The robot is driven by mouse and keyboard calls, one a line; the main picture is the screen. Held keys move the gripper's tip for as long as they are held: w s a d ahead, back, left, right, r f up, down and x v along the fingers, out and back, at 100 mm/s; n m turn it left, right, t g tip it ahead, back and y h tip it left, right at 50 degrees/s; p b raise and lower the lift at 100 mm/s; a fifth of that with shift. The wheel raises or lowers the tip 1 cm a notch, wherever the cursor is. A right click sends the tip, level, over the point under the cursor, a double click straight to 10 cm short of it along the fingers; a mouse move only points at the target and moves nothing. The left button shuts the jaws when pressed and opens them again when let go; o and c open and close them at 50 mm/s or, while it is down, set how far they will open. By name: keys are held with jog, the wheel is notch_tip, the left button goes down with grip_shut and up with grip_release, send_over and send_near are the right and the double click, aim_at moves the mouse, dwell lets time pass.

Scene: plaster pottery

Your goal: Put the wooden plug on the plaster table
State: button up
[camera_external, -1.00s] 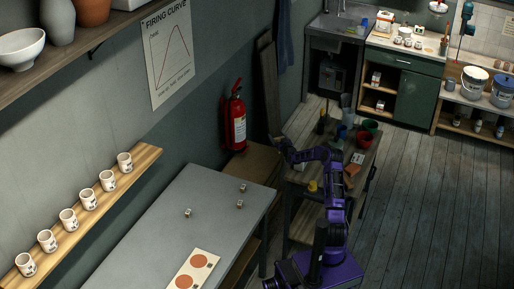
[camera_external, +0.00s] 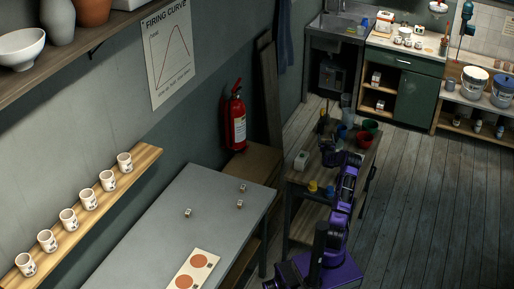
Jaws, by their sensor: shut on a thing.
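My gripper (camera_external: 329,154) is at the end of my purple arm, low over the far wooden worktable (camera_external: 300,178), among the things there. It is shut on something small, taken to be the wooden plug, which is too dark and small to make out. I cannot tell whether the held thing touches the tabletop. I cannot tell for sure which table is the plaster table; the worktable bears coloured cups and a pale block.
On the worktable are a green cup (camera_external: 370,126), a red cup (camera_external: 364,138), a pale block (camera_external: 301,160) and a yellow cup (camera_external: 313,186). A grey table (camera_external: 215,225) with small cubes stands to the left. A fire extinguisher (camera_external: 236,120) hangs on the wall.

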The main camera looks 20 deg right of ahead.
jog(key=shift+f+b, duration=0.4)
jog(key=shift+f, duration=2.3)
jog(key=o, duration=1.1)
jog(key=shift+r, duration=0.1)
jog(key=v, duration=1.2)
jog(key=shift+a+r+p, duration=0.1)
jog(key=shift+p, duration=0.2)
